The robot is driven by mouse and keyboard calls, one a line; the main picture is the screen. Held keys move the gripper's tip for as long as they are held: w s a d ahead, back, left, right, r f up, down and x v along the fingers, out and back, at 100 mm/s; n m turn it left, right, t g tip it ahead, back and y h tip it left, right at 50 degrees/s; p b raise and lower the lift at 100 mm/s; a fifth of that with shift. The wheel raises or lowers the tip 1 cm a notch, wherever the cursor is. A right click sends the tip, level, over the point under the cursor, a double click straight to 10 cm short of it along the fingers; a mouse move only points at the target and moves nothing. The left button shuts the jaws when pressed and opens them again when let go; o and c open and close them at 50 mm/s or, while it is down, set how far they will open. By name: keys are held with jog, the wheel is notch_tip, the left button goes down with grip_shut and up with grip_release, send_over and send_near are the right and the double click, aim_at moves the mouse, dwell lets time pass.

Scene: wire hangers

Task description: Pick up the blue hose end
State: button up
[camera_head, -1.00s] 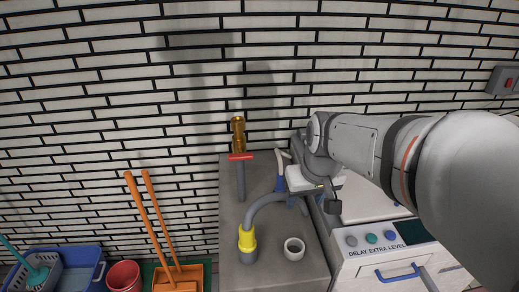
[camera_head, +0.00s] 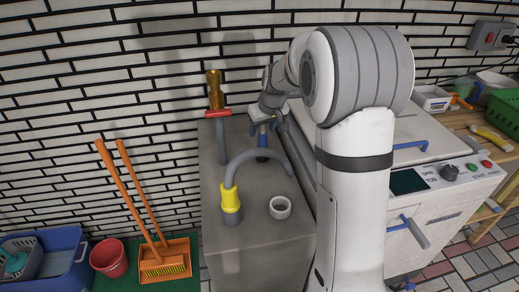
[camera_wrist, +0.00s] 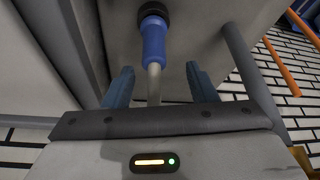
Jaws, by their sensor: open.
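The blue hose end (camera_wrist: 154,42) shows in the wrist view as a blue sleeve with a black collar at its top and a pale hose below. In the head view the hose end (camera_head: 262,138) stands on the grey counter, partly hidden behind the curved grey pipe. My gripper (camera_wrist: 160,72) is open, with one blue finger on each side of the pale hose and nothing held. The blue sleeve lies just beyond the fingertips. In the head view my gripper (camera_head: 262,112) is right above the hose end, and its fingers are hard to make out.
A grey pipe (camera_head: 262,153) with a yellow collar (camera_head: 230,198) arches close by. A washing machine (camera_head: 440,185) stands to the right.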

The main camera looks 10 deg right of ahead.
aim_at(264, 134)
jog(key=x, duration=0.5)
jog(key=shift+s+d, duration=0.15)
jog(key=shift+d, duration=0.25)
grip_shut()
